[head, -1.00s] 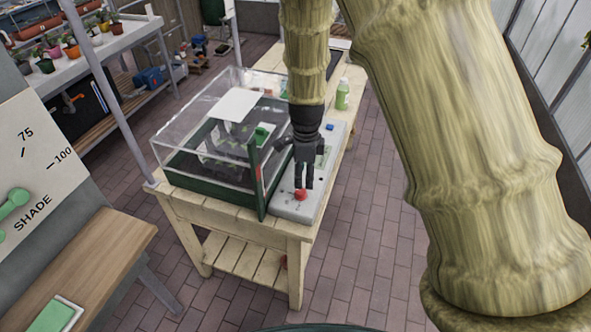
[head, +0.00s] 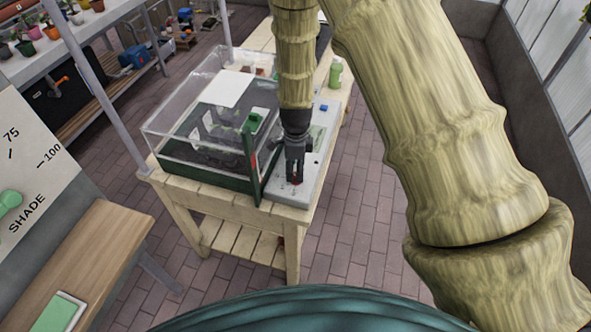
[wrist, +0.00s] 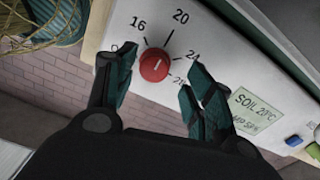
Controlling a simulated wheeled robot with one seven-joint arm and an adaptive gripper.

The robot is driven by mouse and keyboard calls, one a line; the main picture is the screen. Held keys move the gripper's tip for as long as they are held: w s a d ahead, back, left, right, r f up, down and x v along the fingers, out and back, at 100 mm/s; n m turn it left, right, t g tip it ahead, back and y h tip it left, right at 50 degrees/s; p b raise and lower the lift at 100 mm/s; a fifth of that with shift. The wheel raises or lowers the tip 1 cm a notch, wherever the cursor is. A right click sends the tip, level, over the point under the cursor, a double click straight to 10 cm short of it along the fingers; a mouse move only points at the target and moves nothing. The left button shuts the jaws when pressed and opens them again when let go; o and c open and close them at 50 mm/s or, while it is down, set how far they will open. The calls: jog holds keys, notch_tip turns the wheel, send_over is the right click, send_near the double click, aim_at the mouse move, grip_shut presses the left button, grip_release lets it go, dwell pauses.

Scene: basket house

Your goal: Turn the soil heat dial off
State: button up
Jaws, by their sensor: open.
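The soil heat dial (wrist: 154,65) is a round red knob on a pale panel (wrist: 215,60) marked 16, 20, 24 and one partly hidden number. A small white line on the knob points roughly toward the 20 side. My gripper (wrist: 155,85) is open, with one dark green finger on each side of the knob in the wrist view. I cannot tell whether either finger touches it. In the head view my gripper (head: 294,180) points down at the near end of the grey panel (head: 312,178) and mostly hides the red knob.
A clear-lidded propagator box (head: 165,142) stands left of the panel on a wooden table (head: 210,197). A small display (wrist: 256,112) reads SOIL 20°C. Brick floor (head: 365,190) is clear at right.

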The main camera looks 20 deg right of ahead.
jog(key=shift+s+f+p, duration=0.3)
jog(key=shift+s+f, duration=0.3)
jog(key=shift+w+f, duration=0.45)
jog(key=shift+f, duration=0.15)
jog(key=shift+s+r, duration=0.2)
jog(key=shift+s, duration=0.05)
jog(key=shift+w, duration=0.1)
jog(key=c, duration=1)
